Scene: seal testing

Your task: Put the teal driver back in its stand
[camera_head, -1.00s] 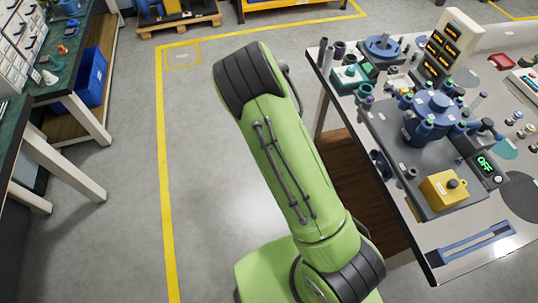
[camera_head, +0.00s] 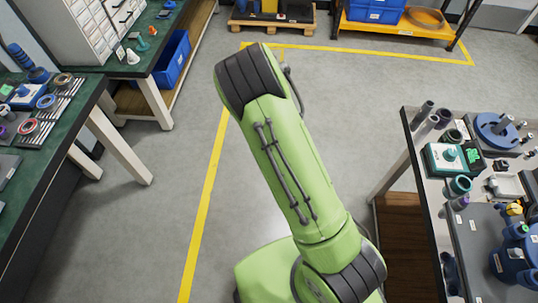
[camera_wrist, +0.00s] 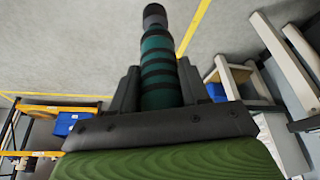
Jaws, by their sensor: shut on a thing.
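The teal driver (camera_wrist: 158,58) shows in the wrist view, with dark bands around its teal grip and a black end at the top of the picture. My gripper (camera_wrist: 160,88) is shut on it, with one dark finger on each side of the grip. The rest of the driver is hidden behind the gripper body. In the head view my green arm fills the middle, and neither the gripper nor the driver shows there. I cannot make out the driver's stand for certain in either view.
A green-topped bench (camera_head: 88,95) at left holds rings, small tools and a blue knobbed item (camera_head: 20,55). A crowded workbench (camera_head: 432,205) stands at right. A farther bench at upper left has a drawer cabinet (camera_head: 75,25) and blue bin (camera_head: 172,60). Open floor (camera_head: 370,110) lies between.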

